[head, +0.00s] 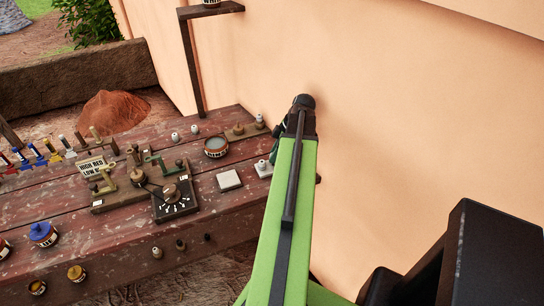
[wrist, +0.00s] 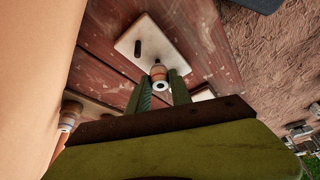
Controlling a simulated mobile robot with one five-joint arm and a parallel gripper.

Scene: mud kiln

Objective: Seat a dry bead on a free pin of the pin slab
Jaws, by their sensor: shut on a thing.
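The pin slab (wrist: 133,39) is a pale rounded tile in the wrist view. One bare dark pin (wrist: 137,48) stands on it. My gripper (wrist: 161,88) is shut on a bead (wrist: 158,71), brown banded with a pale end and a dark hole. The bead overlaps the slab's near edge in this view; whether it touches the slab or sits around a pin I cannot tell. In the head view the pale slab (head: 266,174) shows beside my green arm, with a small pale bead-like thing at it; my fingers are mostly hidden behind the arm.
Another pale tile (head: 229,180) lies left of the slab. A round pot (head: 216,146), a wooden board (head: 247,131) with bead-like pieces, and a dark dial box (head: 174,200) stand nearby. The plaster wall (head: 400,130) rises close behind the bench.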

